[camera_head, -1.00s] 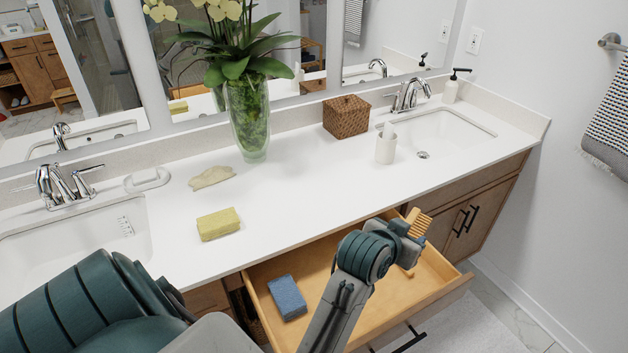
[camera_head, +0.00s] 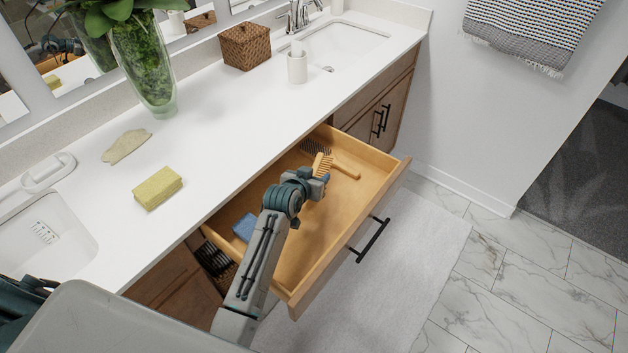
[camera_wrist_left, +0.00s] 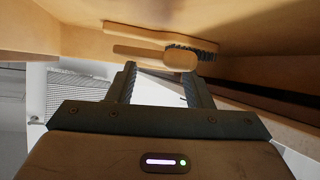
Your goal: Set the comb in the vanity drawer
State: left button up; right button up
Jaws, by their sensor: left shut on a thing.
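The wooden comb (camera_head: 320,164) is in my left gripper (camera_head: 323,179), which is shut on it with the teeth tilted up. The gripper is over the far right part of the open vanity drawer (camera_head: 304,281). In the left wrist view, the comb (camera_wrist_left: 180,60) shows at the fingertips (camera_wrist_left: 160,72). A wooden hairbrush with dark bristles (camera_head: 346,170) lies in the drawer just beyond the comb; it also shows in the left wrist view (camera_wrist_left: 150,31). I cannot tell whether the comb touches the brush or the drawer floor. My right gripper is out of view.
A blue sponge (camera_head: 245,227) lies in the drawer's left part. The countertop (camera_head: 225,130) above holds a yellow sponge (camera_head: 157,188), a wicker box (camera_head: 245,46), a white cup (camera_head: 297,68) and a glass vase (camera_head: 146,75). Drawer floor in the middle is clear.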

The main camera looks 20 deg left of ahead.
pick_arm(q)
jog(key=shift+f, duration=1.65)
jog(key=o, duration=1.2)
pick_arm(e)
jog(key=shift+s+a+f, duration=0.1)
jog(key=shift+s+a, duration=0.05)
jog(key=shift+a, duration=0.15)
pick_arm(q)
jog(key=shift+r, duration=0.1)
